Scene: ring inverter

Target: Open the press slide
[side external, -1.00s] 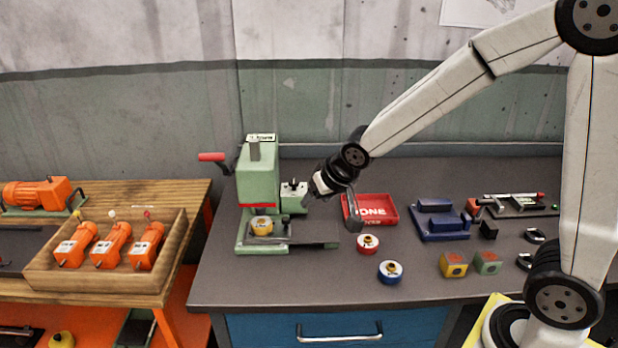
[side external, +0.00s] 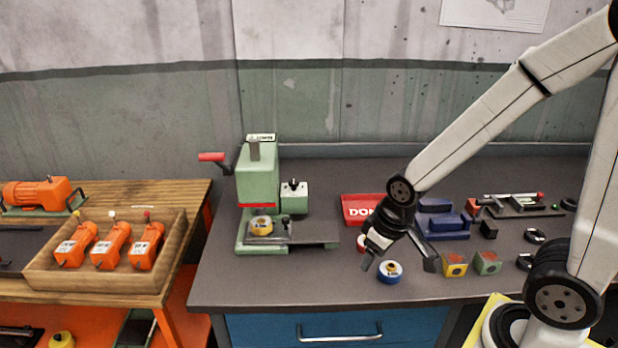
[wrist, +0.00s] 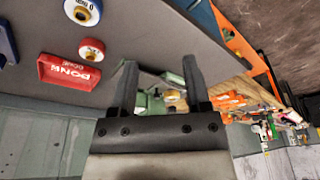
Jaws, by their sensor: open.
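The green press (side external: 258,180) stands at the left of the dark workbench, with a red-gripped handle (side external: 212,157) at its upper left. A ring part with a yellow top (side external: 261,226) sits on the slide under the press head. The slide (side external: 312,245) sticks out to the right of the press base. My gripper (side external: 400,262) is open and empty, well to the right of the slide, above the bench near the blue ring part (side external: 390,271). In the wrist view, the press (wrist: 152,103) shows small between the open fingers (wrist: 160,90).
A red tray (side external: 362,208) lies behind my gripper, with a red ring part mostly hidden by it. A yellow block (side external: 453,264), a green block (side external: 487,263) and a blue fixture (side external: 440,222) are to the right. Bench between slide and gripper is clear.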

